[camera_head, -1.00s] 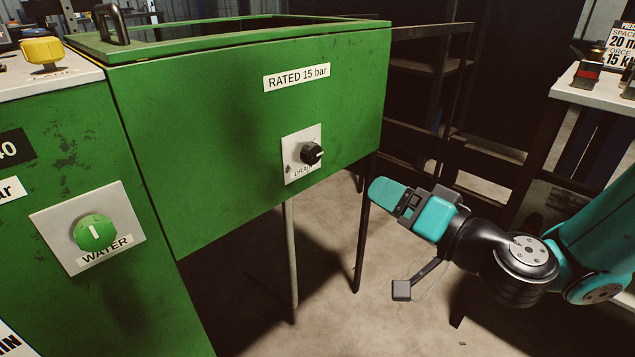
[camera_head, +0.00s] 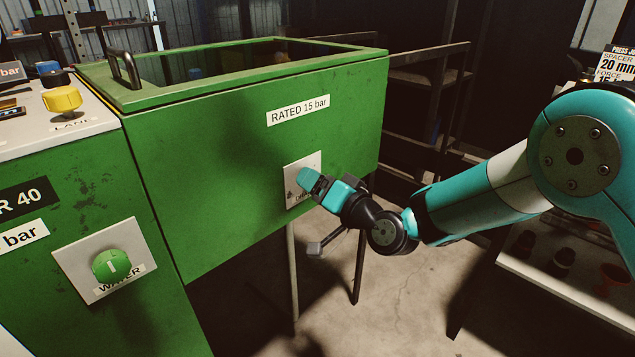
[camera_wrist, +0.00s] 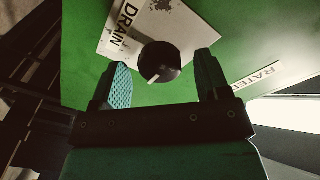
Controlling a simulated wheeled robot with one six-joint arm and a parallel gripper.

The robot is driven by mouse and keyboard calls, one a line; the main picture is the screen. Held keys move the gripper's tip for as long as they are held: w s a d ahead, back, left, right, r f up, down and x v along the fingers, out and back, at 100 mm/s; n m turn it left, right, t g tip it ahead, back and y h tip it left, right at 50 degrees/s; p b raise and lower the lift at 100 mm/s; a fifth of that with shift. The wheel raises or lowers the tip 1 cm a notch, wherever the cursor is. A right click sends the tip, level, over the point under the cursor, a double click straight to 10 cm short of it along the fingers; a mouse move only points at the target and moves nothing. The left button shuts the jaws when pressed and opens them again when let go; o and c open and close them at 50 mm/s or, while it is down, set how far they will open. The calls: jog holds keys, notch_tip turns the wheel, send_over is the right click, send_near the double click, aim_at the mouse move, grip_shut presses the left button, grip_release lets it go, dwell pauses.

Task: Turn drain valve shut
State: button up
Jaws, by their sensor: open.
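The drain valve is a round black knob (camera_wrist: 159,62) with a white pointer line, on a white plate (camera_wrist: 120,35) marked DRAIN in the wrist view. In the head view the plate (camera_head: 314,160) shows on the green tank's front, and my gripper hides the knob. My gripper (camera_head: 303,180) is in front of the plate. In the wrist view my gripper (camera_wrist: 161,82) is open, with one finger on each side of the knob and a gap to both. I cannot tell how deep the fingertips reach around the knob.
The green tank (camera_head: 220,150) carries a RATED 15 bar label (camera_head: 298,110). A green WATER knob (camera_head: 111,266) is on the panel at the left. A yellow knob (camera_head: 62,100) stands on the white top. A shelf with cups (camera_head: 565,262) is at the right.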

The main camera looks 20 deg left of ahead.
jog(key=shift+w+a, duration=0.1)
jog(key=shift+a, duration=0.15)
jog(key=c, duration=0.9)
